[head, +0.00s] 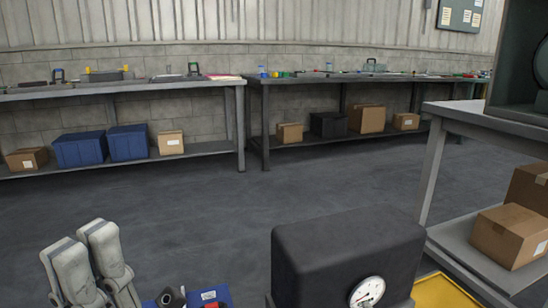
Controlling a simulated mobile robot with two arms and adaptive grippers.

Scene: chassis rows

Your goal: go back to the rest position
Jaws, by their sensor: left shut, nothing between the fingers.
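My left gripper (83,245) is at the bottom left of the head view. Its two pale grey fingers are close together with nothing between them, so it is shut and empty. It appears apart from the things around it. My right gripper is not in view. No object is named in the task.
A black housing with a dial gauge (367,292) stands at the bottom centre. Blue items (211,295) lie between it and my left gripper. A yellow tray (446,291) is right of it, beside a grey table (431,165). Workbenches (240,120) line the back wall; the middle floor (200,208) is clear.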

